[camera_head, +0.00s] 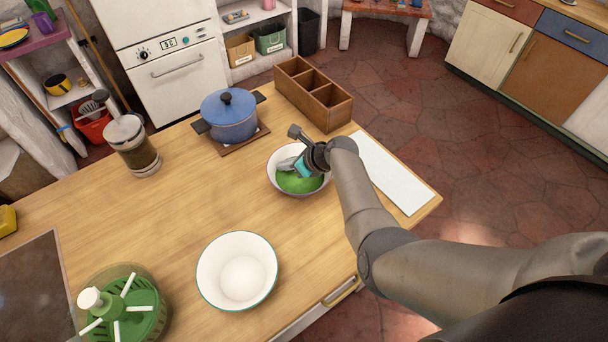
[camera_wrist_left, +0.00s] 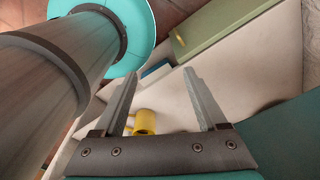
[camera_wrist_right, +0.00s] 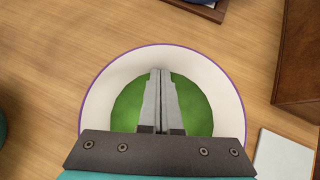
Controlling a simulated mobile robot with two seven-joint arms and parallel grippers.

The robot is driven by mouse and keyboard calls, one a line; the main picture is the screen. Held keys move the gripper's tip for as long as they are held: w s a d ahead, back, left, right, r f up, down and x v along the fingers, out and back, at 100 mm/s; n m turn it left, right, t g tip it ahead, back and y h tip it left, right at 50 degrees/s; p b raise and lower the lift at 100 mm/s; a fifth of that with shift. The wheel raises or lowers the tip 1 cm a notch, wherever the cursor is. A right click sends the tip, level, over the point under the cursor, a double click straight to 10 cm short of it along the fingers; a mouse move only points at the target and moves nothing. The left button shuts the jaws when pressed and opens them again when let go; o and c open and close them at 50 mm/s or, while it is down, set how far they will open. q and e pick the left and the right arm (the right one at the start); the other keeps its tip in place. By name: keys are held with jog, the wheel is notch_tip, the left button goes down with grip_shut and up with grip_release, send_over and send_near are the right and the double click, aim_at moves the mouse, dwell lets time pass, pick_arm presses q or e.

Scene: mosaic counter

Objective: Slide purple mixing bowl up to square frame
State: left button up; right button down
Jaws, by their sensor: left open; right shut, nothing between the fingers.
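The mixing bowl (camera_head: 272,180) is white with a purple rim and a green inside. It stands upright on the wooden counter, and its purple rim shows clearly in the right wrist view (camera_wrist_right: 98,98). My right gripper (camera_head: 287,164) is shut and empty, with its fingers over the inside of the bowl. In the right wrist view the closed fingertips (camera_wrist_right: 160,72) lie over the bowl's far inner wall; I cannot tell whether they touch it. My gripper and wrist hide part of the bowl. My left gripper (camera_wrist_left: 160,75) is open and empty.
A white flat panel (camera_head: 396,174) lies right of the bowl by the counter edge. Behind are a wooden compartment box (camera_head: 325,108) and a blue pot (camera_head: 229,117) on a wooden board (camera_head: 247,141). A white bowl (camera_head: 216,271) stands in front. Counter left of the purple bowl is clear.

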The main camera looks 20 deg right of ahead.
jog(key=w+a+b, duration=0.1)
jog(key=w+a, duration=0.1)
jog(key=w+a+b, duration=0.1)
jog(key=w+b, duration=0.1)
jog(key=w+a+b, duration=0.2)
jog(key=w, duration=0.1)
jog(key=shift+a+f, duration=0.25)
jog(key=shift+a, duration=0.05)
jog(key=shift+w+a+r+b, duration=0.2)
jog(key=shift+w+a+b, duration=0.4)
jog(key=shift+b, duration=0.15)
pick_arm(q)
notch_tip(320, 180, down, 7)
jog(key=shift+r, duration=0.25)
pick_arm(e)
jog(key=shift+d, duration=0.1)
